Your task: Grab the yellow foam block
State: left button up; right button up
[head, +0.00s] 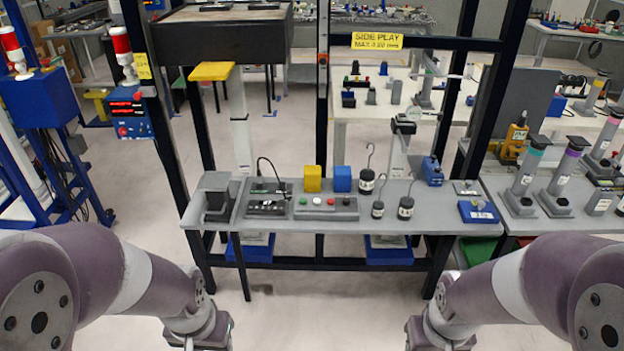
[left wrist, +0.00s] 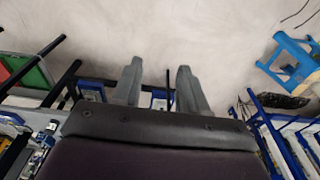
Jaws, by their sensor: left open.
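The yellow foam block (head: 313,178) stands on the grey workbench (head: 285,223), towards the back and left of a blue block (head: 342,179). Both of my arms reach in low in the head view, well short of the bench, and their fingertips are out of that picture. In the left wrist view my left gripper (left wrist: 158,88) shows two grey fingers spread apart with nothing between them, over pale floor. The yellow block does not show in that view.
A button panel (head: 327,207) lies in front of the yellow block, with a black device to its left. Hooked weights (head: 406,207) stand to the right. Dark frame posts and a top bar with a "SIDE PLAY" sign (head: 377,40) rise around the bench. Floor before it is clear.

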aim_at(312, 173)
jog(key=i+z, duration=0.15)
jog(key=i, duration=0.6)
jog(key=i+z, duration=0.15)
jog(key=i, duration=0.6)
jog(key=i+j+z, duration=0.15)
jog(key=i, duration=0.6)
